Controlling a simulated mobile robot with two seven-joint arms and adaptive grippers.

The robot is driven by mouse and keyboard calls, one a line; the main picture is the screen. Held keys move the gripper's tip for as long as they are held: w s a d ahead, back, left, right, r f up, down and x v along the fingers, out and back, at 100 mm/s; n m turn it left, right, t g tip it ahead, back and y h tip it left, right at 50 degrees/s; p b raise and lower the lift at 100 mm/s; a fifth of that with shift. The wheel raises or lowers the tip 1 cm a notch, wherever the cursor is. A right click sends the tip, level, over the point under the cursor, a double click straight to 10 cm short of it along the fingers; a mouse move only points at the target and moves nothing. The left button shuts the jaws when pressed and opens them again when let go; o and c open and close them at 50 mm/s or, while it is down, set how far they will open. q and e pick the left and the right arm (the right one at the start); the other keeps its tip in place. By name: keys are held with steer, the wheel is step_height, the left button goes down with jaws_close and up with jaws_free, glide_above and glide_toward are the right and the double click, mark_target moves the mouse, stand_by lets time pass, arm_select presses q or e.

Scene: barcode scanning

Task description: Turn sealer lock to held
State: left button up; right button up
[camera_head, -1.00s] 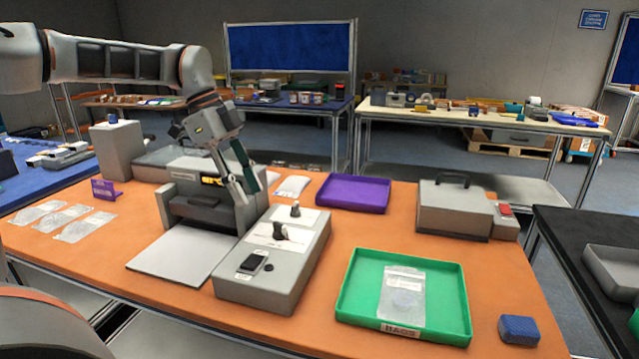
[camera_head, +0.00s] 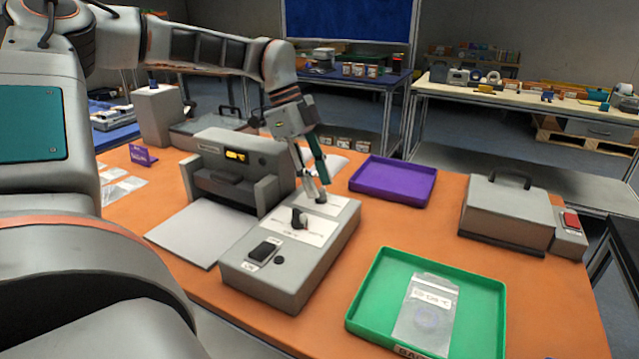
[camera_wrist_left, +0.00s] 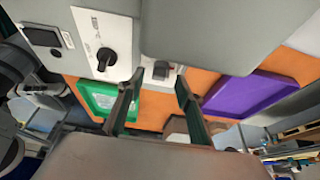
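A grey control box (camera_head: 290,265) stands on the orange table in front of the sealer (camera_head: 235,165). It has a black rocker switch (camera_head: 263,251) nearest me, a black knob (camera_head: 299,219) in the middle and a smaller knob (camera_head: 321,199) at the far end. The labels are too small to read, so I cannot tell which is the lock. My left gripper (camera_head: 317,188) is just over the far knob, its fingers pointing down. In the left wrist view the gripper (camera_wrist_left: 158,98) is open, with the far knob (camera_wrist_left: 161,71) showing beyond the gap between its fingers. My right gripper is not in view.
A purple tray (camera_head: 393,181) lies right of the gripper. A green tray (camera_head: 370,318) with a clear bag (camera_head: 425,318) lies at front right. A grey case (camera_head: 506,214) and a red-buttoned box (camera_head: 570,232) stand farther right. Orange table shows between them.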

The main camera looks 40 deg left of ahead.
arm_select(q)
steer(key=shift+d+f, duration=0.2)
steer(key=shift+f, duration=0.25)
jaws_close()
steer(key=shift+w, duration=0.1)
